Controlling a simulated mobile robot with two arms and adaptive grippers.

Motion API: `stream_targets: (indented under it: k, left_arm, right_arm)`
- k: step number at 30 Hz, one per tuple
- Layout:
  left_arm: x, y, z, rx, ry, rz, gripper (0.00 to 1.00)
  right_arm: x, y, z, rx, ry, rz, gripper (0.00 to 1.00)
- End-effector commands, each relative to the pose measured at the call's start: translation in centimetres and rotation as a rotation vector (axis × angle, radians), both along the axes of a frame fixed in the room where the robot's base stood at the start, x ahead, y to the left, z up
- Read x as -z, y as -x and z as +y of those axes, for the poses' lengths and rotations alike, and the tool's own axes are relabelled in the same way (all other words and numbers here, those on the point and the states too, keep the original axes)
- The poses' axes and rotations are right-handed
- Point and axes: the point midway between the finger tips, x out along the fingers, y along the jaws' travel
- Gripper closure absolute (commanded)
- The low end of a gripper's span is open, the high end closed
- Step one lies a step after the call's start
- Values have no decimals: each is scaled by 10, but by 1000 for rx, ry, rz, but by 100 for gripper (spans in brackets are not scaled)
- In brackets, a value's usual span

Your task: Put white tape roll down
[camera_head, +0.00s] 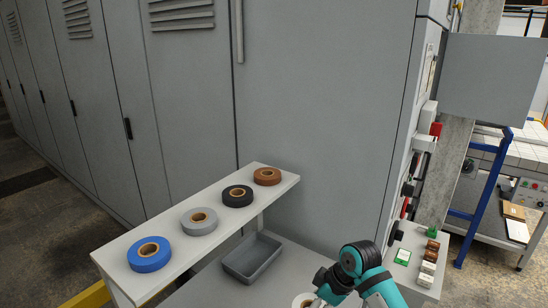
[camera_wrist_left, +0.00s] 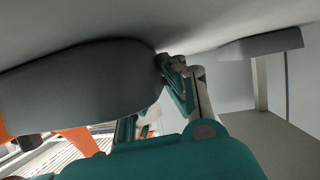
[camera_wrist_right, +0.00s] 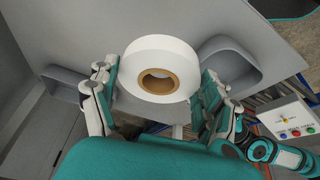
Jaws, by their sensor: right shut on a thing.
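The white tape roll (camera_wrist_right: 160,62) with its brown core sits between the fingers of my right gripper (camera_wrist_right: 158,88) in the right wrist view. That gripper is shut on it, one finger on each side. In the head view the white roll (camera_head: 302,300) is cut off by the bottom edge, beside my right gripper (camera_head: 318,291). It is over the lower grey surface, in front of the grey tray; contact with the surface cannot be told. My left gripper (camera_wrist_left: 183,88) shows only in the left wrist view, against a grey surface, and its opening is unclear.
Blue (camera_head: 149,254), grey (camera_head: 199,221), black (camera_head: 237,195) and brown (camera_head: 267,176) tape rolls lie in a row on a raised white shelf (camera_head: 170,232). A grey tray (camera_head: 252,257) stands below it. Grey cabinets (camera_head: 320,110) rise behind. Small boxed parts (camera_head: 428,268) lie at right.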

Motion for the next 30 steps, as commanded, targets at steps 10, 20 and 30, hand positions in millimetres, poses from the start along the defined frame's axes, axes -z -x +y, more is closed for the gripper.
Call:
stream_targets:
  k: [10, 20, 30]
  left_arm:
    - [0, 0, 0, 0, 0, 0, 100]
    - [0, 0, 0, 0, 0, 0, 100]
    - [0, 0, 0, 0, 0, 0, 100]
  right_arm:
    - [22, -14, 22, 0, -1, 4, 60]
    - [63, -15, 22, -1, -2, -1, 60]
    - [98, -15, 22, -1, -1, -2, 60]
